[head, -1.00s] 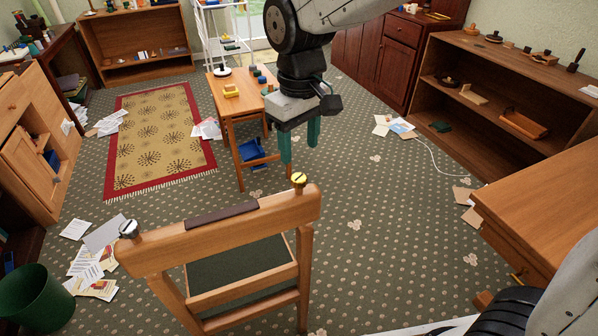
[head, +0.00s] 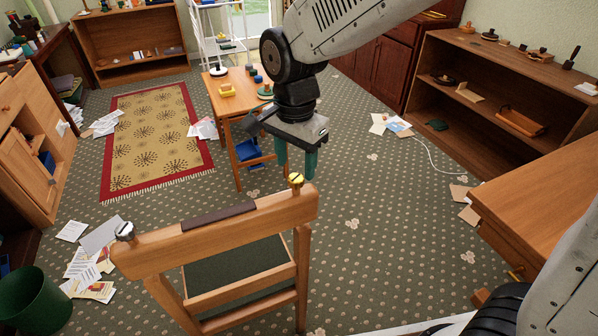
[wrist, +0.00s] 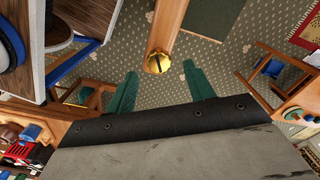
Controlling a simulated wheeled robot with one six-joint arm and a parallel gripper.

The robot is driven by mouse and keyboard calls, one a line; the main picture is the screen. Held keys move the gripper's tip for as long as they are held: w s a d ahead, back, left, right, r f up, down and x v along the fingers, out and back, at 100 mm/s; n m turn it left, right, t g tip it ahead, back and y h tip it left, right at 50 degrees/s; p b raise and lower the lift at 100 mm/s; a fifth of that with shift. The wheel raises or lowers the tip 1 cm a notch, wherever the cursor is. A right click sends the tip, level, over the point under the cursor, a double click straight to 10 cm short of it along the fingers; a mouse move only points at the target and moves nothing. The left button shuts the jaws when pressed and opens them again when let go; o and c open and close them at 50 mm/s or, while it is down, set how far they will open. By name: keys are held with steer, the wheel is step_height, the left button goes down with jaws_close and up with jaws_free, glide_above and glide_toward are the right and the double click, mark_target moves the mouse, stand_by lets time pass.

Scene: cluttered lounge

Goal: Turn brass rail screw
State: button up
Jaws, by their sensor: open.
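The brass rail screw (head: 296,180) stands on the right end of the wooden chair's top rail (head: 240,223). In the wrist view its slotted yellow head (wrist: 157,63) shows beyond the fingertips, roughly between them. My gripper (head: 296,174) has two green fingers pointing down, apart and empty. In the head view it hangs over the screw's end of the rail, and the fingertips appear just behind or above the screw; the exact gap cannot be told. In the wrist view the open fingers (wrist: 165,78) touch nothing. A silver screw (head: 125,231) stands on the rail's left end.
A small wooden table (head: 230,88) with blocks stands behind my gripper. A wooden desk (head: 540,200) is at the right, and an open shelf (head: 500,90) behind it. Papers (head: 95,262) and a green bin (head: 35,300) lie left of the chair.

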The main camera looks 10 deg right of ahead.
mark_target(296, 178)
steer(key=shift+f, duration=1.8)
